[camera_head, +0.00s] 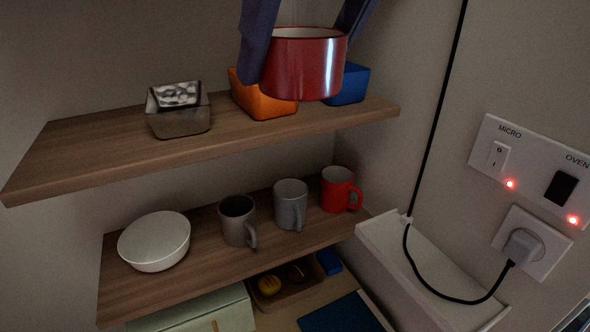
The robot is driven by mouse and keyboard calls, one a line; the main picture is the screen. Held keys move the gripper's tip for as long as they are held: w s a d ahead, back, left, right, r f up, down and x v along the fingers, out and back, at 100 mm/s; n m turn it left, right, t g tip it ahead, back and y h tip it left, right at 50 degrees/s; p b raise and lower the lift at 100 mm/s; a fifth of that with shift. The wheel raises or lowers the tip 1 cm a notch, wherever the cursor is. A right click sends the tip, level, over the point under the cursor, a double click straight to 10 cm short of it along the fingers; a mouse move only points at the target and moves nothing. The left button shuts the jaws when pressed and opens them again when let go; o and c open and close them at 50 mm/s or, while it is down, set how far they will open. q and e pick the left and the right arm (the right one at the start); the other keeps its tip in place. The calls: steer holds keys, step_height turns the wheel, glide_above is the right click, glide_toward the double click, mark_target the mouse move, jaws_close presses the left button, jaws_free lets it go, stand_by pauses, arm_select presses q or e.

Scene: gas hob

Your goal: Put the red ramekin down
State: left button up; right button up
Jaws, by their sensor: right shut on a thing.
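The red ramekin (305,66) is glossy and round with a pale inside. It is upright in the camera_head view, in front of and above the right part of the upper shelf (90,150). My right gripper (303,38) is shut on it, with dark fingers coming down from the top of the view at its left and right. The ramekin partly covers an orange container and a blue container behind it. Whether its base touches anything is hard to tell. My left gripper is not in view.
On the upper shelf are a metal tin (178,118), the orange container (262,103) and the blue container (349,84). The shelf's left part is bare. Below are a white bowl (155,243), a dark mug (238,222), a grey mug (290,205) and a red mug (336,190). A black cable (436,120) hangs at right.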

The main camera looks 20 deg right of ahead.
steer(key=w+d+f+m+b, duration=0.1)
steer(key=d+f+b, duration=0.2)
steer(key=f+b, duration=0.6)
steer(key=w+d+f+b, duration=0.15)
steer(key=f+b, duration=0.35)
steer(key=f, duration=0.8)
steer(key=d+f+m+b, duration=0.1)
steer(key=d+f+b, duration=0.3)
steer(key=f+b, duration=0.5)
steer(key=s+d+f+m+h+b, duration=0.1)
steer(key=s+d+f+b, duration=0.25)
steer(key=f, duration=0.75)
steer(key=s+d+f+b, duration=0.3)
steer(key=s+f+b, duration=0.15)
steer(key=f, duration=0.55)
steer(key=s+d+f+m+h+b, duration=0.1)
steer(key=s+d+f+b, duration=0.3)
steer(key=f, duration=0.7)
steer(key=b, duration=0.3)
glide_toward(352, 313)
steer(key=f, duration=0.1)
steer(key=s+f, duration=0.1)
steer(key=f, duration=0.1)
steer(key=shift+f, duration=0.15)
steer(key=w, duration=0.2)
steer(key=w+b, duration=0.1)
steer(key=shift+w+d+f, duration=0.1)
steer(key=shift+w+f, duration=0.25)
steer(key=shift+s+f, duration=0.1)
steer(key=shift+f, duration=0.3)
